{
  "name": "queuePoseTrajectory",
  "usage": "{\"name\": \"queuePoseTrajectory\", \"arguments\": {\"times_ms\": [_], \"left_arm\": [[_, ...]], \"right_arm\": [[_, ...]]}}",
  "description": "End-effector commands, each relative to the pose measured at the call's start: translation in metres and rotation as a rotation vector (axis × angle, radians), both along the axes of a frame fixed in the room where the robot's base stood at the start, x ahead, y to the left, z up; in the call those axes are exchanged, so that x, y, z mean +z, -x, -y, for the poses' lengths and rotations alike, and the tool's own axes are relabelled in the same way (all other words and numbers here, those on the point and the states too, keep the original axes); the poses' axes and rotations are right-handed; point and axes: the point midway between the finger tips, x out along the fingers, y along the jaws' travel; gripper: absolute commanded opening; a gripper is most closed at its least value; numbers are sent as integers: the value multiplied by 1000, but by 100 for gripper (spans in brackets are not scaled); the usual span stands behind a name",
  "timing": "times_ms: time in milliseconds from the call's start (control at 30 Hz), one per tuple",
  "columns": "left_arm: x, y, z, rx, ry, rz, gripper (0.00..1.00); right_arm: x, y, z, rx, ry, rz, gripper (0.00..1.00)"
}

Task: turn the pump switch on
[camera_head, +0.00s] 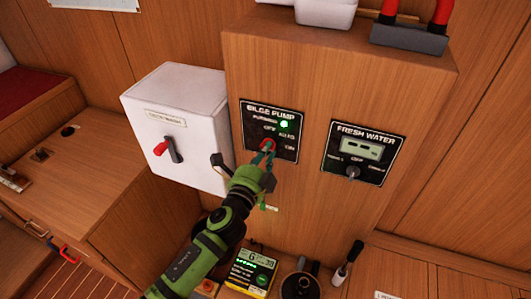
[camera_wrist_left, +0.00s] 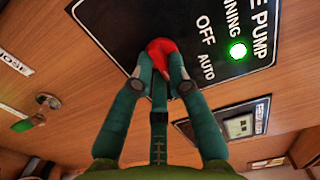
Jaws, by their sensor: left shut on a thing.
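The black bilge pump panel (camera_head: 256,112) is on the wooden cabinet front, with a lit green running lamp (camera_head: 284,124). Its red switch knob (camera_head: 266,144) is partly covered by my left gripper (camera_head: 264,157), which comes up from below. The "OFF" and "AUTO" marks show beside the knob, and the green lamp (camera_wrist_left: 237,49) glows. The fingers hide which mark the knob points to. My right gripper is not in view.
A fresh water panel (camera_head: 364,132) with a small knob is on the right. Below are a yellow-black meter (camera_head: 251,269) and a dark round fitting (camera_head: 299,286).

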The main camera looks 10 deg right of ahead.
Motion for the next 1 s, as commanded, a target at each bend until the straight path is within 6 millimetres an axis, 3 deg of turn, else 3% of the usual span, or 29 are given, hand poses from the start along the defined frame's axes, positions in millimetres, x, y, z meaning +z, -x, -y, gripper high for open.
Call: {"name": "queuePoseTrajectory", "arguments": {"times_ms": [300,333,400,767,1000], "left_arm": [[0,0,0,-1,-5,3,0],[0,0,0,-1,-5,3,21],[0,0,0,-1,-4,3,41],[0,1,-1,0,-2,2,41],[-1,26,-18,-2,-3,1,41]], "right_arm": [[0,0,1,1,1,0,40],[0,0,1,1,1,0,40],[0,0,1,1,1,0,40],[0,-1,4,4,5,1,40],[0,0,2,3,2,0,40]]}}
